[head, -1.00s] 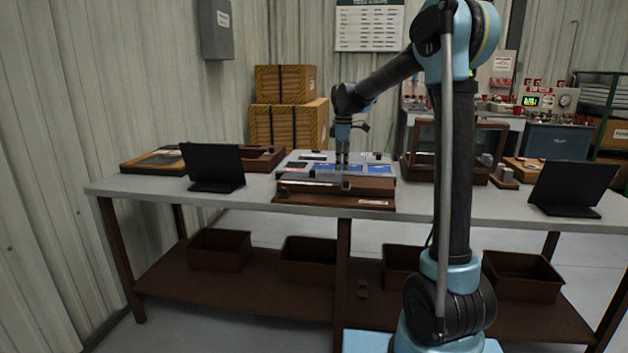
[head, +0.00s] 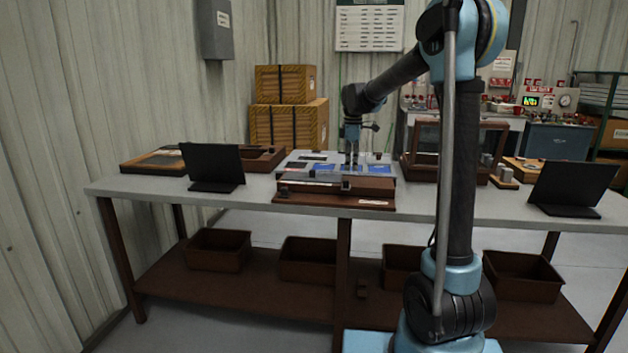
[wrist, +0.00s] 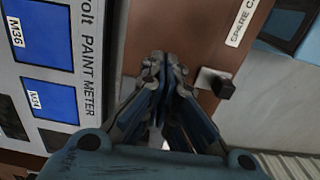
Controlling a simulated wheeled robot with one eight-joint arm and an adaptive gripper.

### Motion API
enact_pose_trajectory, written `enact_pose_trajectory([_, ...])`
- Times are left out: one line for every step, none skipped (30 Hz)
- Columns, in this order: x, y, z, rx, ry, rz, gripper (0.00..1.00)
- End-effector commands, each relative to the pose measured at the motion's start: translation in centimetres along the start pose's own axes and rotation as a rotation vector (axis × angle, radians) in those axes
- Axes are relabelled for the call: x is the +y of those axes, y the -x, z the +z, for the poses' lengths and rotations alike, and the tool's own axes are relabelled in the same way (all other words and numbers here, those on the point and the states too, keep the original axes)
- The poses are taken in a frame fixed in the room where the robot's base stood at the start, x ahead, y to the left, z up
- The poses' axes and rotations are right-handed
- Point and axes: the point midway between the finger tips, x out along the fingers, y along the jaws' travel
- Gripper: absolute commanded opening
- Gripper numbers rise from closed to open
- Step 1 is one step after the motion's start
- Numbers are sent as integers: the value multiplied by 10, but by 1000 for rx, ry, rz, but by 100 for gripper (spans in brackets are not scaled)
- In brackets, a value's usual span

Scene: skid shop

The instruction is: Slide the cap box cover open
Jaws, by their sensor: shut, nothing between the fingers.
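The cap box (head: 373,202) is a long brown box on the bench, with a white label on its front, in the head view. In the wrist view a brown cover (wrist: 195,30) carries a label (wrist: 243,22) reading "SPARE CA…", the rest cut off. A dark knob (wrist: 224,88) on a pale plate stands at the brown cover's edge. My gripper (head: 352,168) points down at the bench fixture; in the wrist view my gripper (wrist: 167,62) is shut and empty, over the brown surface, left of the knob. Contact with the surface cannot be told.
Two dark tablets (head: 212,165) (head: 570,185) stand on the bench (head: 150,190). A glass-fronted brown case (head: 425,150) stands to the right. Brown bins (head: 220,250) sit on the lower shelf.

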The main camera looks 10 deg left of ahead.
Motion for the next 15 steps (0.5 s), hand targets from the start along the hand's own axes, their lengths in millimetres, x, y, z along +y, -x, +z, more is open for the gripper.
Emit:
enact_pose_trajectory([0,0,0,0,0,0,0])
enact_pose_trajectory([0,0,0,0,0,0,0])
enact_pose_trajectory([0,0,0,0,0,0,0])
enact_pose_trajectory([0,0,0,0,0,0,0])
enact_pose_trajectory([0,0,0,0,0,0,0])
enact_pose_trajectory([0,0,0,0,0,0,0])
enact_pose_trajectory([0,0,0,0,0,0,0])
enact_pose_trajectory([0,0,0,0,0,0,0])
enact_pose_trajectory([0,0,0,0,0,0,0])
enact_pose_trajectory([0,0,1,0,0,0,0])
enact_pose_trajectory([0,0,1,0,0,0,0])
enact_pose_trajectory([0,0,2,0,0,0,0])
enact_pose_trajectory([0,0,2,0,0,0,0])
enact_pose_trajectory([0,0,3,0,0,0,0])
enact_pose_trajectory([0,0,5,0,0,0,0])
